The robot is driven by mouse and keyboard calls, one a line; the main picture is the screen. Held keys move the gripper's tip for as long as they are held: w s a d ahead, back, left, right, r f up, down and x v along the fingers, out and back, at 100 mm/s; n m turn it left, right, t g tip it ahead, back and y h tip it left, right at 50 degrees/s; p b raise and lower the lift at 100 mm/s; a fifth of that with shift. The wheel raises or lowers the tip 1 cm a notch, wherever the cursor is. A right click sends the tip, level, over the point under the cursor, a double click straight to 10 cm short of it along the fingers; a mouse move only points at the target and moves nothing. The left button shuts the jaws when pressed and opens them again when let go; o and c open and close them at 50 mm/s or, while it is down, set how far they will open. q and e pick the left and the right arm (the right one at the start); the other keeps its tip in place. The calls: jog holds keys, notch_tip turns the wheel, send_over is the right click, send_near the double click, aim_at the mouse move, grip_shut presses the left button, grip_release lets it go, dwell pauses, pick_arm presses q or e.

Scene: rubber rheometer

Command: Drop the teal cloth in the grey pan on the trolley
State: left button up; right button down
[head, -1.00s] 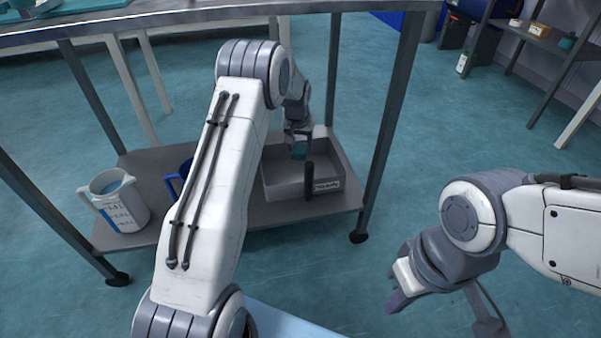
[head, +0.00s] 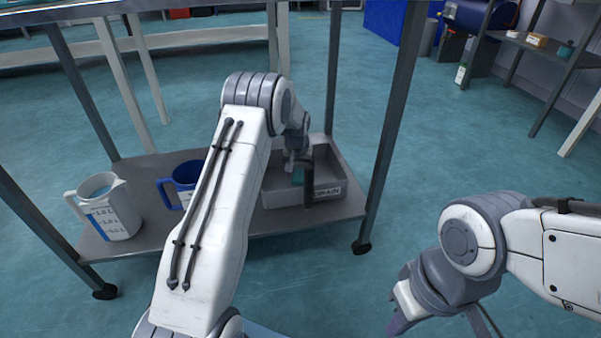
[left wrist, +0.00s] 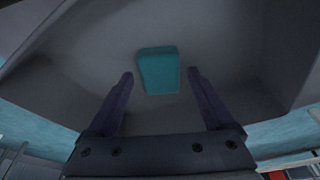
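The grey pan (head: 275,197) stands on the trolley's lower shelf, with a partly hidden label on its front. My left gripper (head: 299,164) reaches down over the pan. In the left wrist view, its two dark fingers (left wrist: 161,78) are apart. The teal cloth (left wrist: 158,72) shows between and beyond the fingertips, with a gap on each side, against the grey pan. Whether it rests on the pan floor I cannot tell. In the head view, a small teal patch of the cloth (head: 298,177) shows inside the pan. My right gripper (head: 440,322) hangs empty at the lower right, fingers apart.
A white jug (head: 118,212) and a blue jug (head: 184,182) stand on the lower shelf (head: 160,232) left of the pan. Trolley legs (head: 392,125) flank the shelf.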

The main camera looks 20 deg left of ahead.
pick_arm(q)
jog(key=shift+r, duration=0.1)
jog(key=a+p+v, duration=0.1)
jog(key=p+v, duration=0.6)
jog(key=v, duration=0.5)
jog(key=s+d+r+m, duration=0.2)
jog(key=s+d+r, duration=0.1)
jog(key=s+d, duration=0.3)
jog(key=s+d+r+m+g+h, duration=0.1)
jog(key=s+d+r, duration=0.3)
jog(key=d, duration=0.3)
jog(key=s+d+r+m, duration=0.2)
jog(key=s+d+r, duration=0.1)
jog(key=s+d, duration=0.3)
jog(key=s+d+r+m+g, duration=0.1)
jog(key=s+d+m, duration=0.1)
jog(key=s, duration=1)
jog(key=s+d+r+m+g, duration=0.1)
jog(key=s+d+m, duration=0.1)
jog(key=s, duration=1)
jog(key=shift+s+d+m+h, duration=0.3)
jog(key=shift+s+m, duration=0.1)
jog(key=shift+r, duration=0.25)
notch_tip(320, 180, up, 52)
jog(key=p, duration=5.2)
